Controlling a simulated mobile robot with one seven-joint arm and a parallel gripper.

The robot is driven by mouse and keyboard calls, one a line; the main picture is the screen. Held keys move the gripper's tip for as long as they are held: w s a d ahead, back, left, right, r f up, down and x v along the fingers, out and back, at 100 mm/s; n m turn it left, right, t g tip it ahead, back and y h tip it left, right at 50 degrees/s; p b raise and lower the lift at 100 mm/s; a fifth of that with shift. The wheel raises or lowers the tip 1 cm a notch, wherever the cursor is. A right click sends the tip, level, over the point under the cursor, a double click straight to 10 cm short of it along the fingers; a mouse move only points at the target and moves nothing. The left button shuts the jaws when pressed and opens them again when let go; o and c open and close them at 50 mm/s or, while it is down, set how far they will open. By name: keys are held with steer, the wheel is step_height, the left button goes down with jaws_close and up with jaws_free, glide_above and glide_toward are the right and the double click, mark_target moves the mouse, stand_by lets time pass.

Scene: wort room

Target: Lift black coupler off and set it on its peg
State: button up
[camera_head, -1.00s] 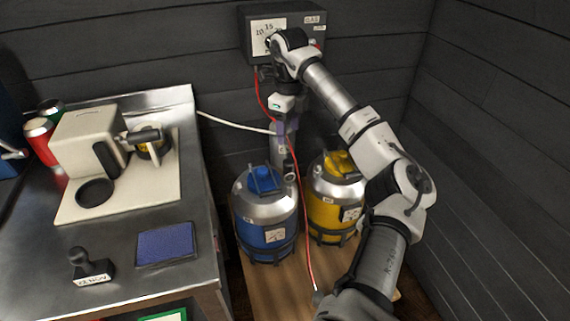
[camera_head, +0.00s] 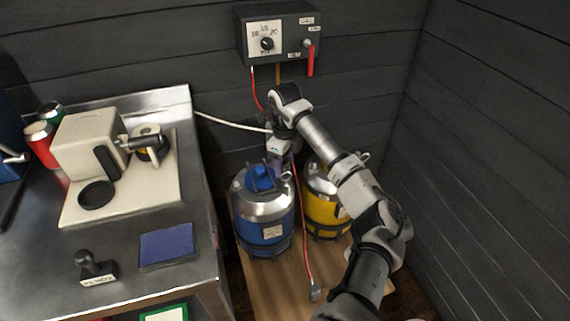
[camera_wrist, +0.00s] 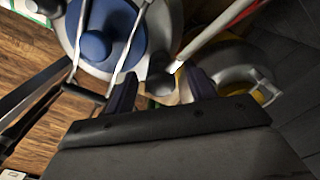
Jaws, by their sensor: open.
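My gripper (camera_head: 282,160) points down between the blue keg (camera_head: 262,210) and the yellow keg (camera_head: 322,205), below the wall box. In the wrist view my gripper (camera_wrist: 160,92) is open. A dark round end piece (camera_wrist: 160,83) on a pale shaft shows between its fingertips, apart from both; I cannot tell whether it is the black coupler. The blue keg's top with its blue cap (camera_wrist: 95,45) lies to the left and the yellow keg's grey ring (camera_wrist: 240,72) to the right. I cannot make out the coupler's peg.
A dark wall box (camera_head: 280,35) has a dial and a red lever (camera_head: 310,58). A red hose (camera_head: 304,240) runs down to a grey end (camera_head: 315,293) over the wooden platform (camera_head: 265,285). A steel counter (camera_head: 205,265) with a cream machine stands left.

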steer(key=c, duration=1)
steer(key=shift+r, duration=0.1)
